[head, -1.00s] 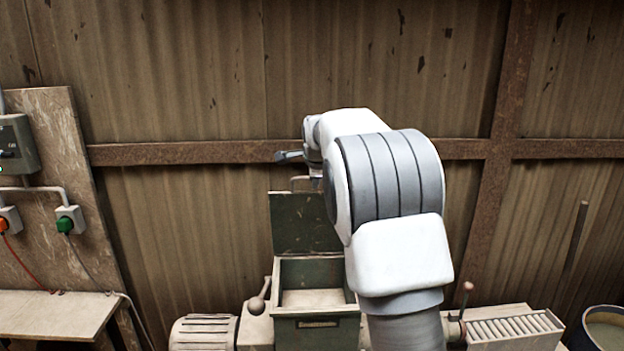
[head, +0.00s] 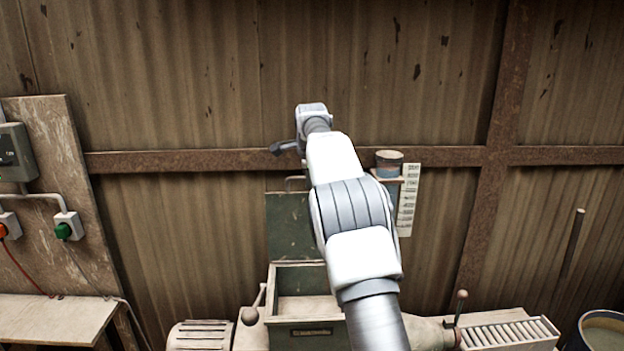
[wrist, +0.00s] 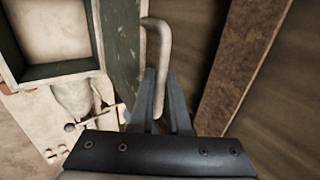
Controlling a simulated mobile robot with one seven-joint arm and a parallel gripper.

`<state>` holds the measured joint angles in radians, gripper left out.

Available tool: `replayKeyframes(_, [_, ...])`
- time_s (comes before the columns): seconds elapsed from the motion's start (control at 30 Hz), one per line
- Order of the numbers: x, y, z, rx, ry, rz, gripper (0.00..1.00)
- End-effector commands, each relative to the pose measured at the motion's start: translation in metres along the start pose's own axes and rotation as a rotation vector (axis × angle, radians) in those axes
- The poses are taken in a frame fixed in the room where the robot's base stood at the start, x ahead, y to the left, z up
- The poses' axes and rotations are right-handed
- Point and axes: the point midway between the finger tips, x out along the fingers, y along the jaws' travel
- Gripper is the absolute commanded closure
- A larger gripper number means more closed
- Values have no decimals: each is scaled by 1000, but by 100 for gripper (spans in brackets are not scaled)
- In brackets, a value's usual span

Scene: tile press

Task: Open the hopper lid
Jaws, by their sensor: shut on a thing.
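The green hopper lid (head: 288,225) stands about upright at the back of the hopper (head: 300,336), whose top is open. A pale bent-rod handle (head: 294,180) sits at the lid's upper edge. In the wrist view the handle (wrist: 160,45) runs down between the fingers of my gripper (wrist: 164,76), which is shut on it. The lid (wrist: 123,35) shows edge-on just left of the handle, with the open hopper (wrist: 55,72) further left. In the head view my arm hides the fingertips and the lid's right edge.
A corrugated wall with a rusty beam (head: 220,159) is close behind the lid. A small pot (head: 389,163) and a scale strip (head: 408,200) are right of my arm. Ball-ended levers (head: 250,315) flank the hopper. A bucket (head: 604,325) stands far right.

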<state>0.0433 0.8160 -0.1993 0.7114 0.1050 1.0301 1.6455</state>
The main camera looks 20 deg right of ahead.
Motion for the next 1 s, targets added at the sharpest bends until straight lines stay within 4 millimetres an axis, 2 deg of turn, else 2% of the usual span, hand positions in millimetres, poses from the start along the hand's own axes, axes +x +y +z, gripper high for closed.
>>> replayKeyframes(0.67, [3, -2, 2, 2, 1, 16, 100])
replayKeyframes(0.7, [3, -2, 2, 1, 2, 16, 78])
replayKeyframes(0.83, [2, -2, 2, 1, 1, 15, 56])
replayKeyframes(1.0, [2, -2, 2, 1, 1, 15, 56])
